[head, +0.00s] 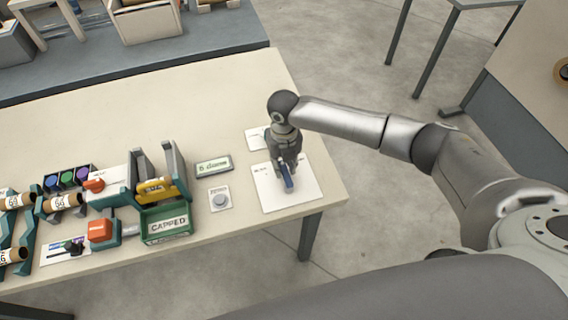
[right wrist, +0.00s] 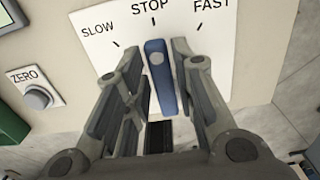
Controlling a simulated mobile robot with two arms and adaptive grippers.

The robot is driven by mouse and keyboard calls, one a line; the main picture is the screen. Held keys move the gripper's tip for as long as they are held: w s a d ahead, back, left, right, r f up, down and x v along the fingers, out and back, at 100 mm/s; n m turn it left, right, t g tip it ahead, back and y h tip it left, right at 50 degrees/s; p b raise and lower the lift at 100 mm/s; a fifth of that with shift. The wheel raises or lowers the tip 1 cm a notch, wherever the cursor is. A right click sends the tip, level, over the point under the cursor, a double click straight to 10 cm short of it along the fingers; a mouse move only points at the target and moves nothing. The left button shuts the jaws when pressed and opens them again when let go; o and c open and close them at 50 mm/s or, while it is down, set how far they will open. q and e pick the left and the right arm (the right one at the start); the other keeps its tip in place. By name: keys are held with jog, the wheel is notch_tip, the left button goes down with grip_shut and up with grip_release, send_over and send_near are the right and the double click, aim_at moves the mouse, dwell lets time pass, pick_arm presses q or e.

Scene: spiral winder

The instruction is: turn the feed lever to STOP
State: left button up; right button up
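The blue feed lever (head: 288,185) stands on a white plate (head: 308,193) at the right end of the table. In the right wrist view the lever (right wrist: 158,75) points up at the STOP mark, between SLOW on the left and FAST on the right. My right gripper (right wrist: 156,60) is open, with one finger on each side of the lever. A gap shows on the left side; the right finger is very close, and I cannot tell whether it touches. The lever's pivot is hidden by the gripper. My left gripper is not in view.
Left of the lever plate are a grey ZERO button (right wrist: 38,97) and a small display (head: 213,166). A green CAPPED bin (head: 166,224) and winder parts stand further left. The table's (head: 200,90) back area is clear.

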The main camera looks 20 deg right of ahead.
aim_at(284, 168)
jog(key=shift+o, duration=0.8)
notch_tip(284, 168, up, 12)
jog(key=shift+s+f, duration=0.1)
jog(key=shift+f, duration=0.05)
